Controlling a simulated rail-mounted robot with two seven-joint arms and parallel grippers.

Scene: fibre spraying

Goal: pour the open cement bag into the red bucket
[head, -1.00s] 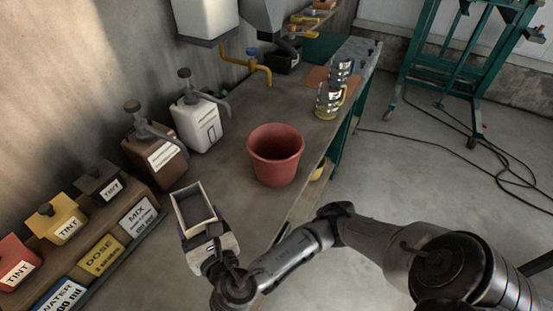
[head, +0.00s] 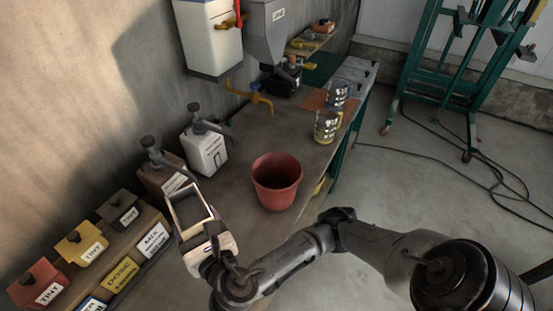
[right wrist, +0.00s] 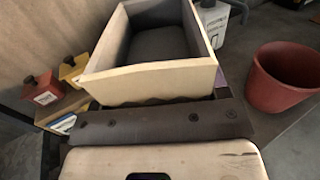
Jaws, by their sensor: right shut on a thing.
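The red bucket (head: 277,181) stands upright on the workbench and looks empty inside; it also shows at the right of the right wrist view (right wrist: 284,78). The open cement bag (head: 190,208) is box-shaped and pale, with its open top up and dark grey inside. In the right wrist view the bag (right wrist: 150,82) fills the upper middle. My right gripper (head: 212,250) is shut on the bag and holds it to the left of the bucket, apart from it. The fingertips are largely hidden by the bag. My left gripper is not in view.
A white jug (head: 206,150) and a brown jug (head: 160,175) with pumps stand along the wall. Tint boxes (head: 82,243) sit on a shelf at the left. A white tank (head: 209,38) hangs above the bench.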

